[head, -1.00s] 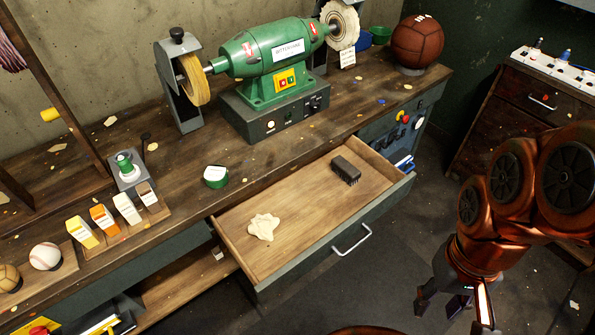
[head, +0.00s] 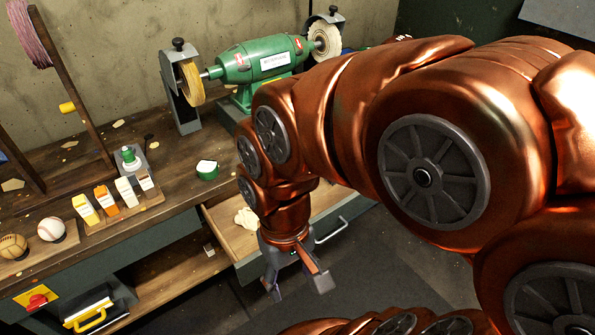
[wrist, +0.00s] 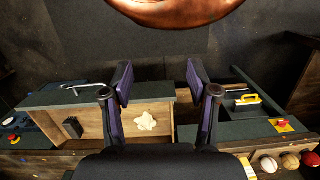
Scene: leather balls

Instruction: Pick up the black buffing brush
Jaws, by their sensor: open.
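The black buffing brush (wrist: 72,128) lies in the open wooden drawer (wrist: 92,116), toward the left in the wrist view. In the head view my arm hides it. My gripper (head: 297,284) is open and empty, pointing down in front of the drawer. In the wrist view the gripper's spread fingers (wrist: 159,82) frame the drawer's side edge, with the brush off to the left of both fingers, apart from them.
A crumpled cream cloth (wrist: 145,121) shares the drawer (head: 222,224). The workbench carries a green buffing machine (head: 262,62), a green tin (head: 207,171), small boxes (head: 106,199) and a baseball (head: 51,229). A yellow-handled item (head: 90,318) sits below.

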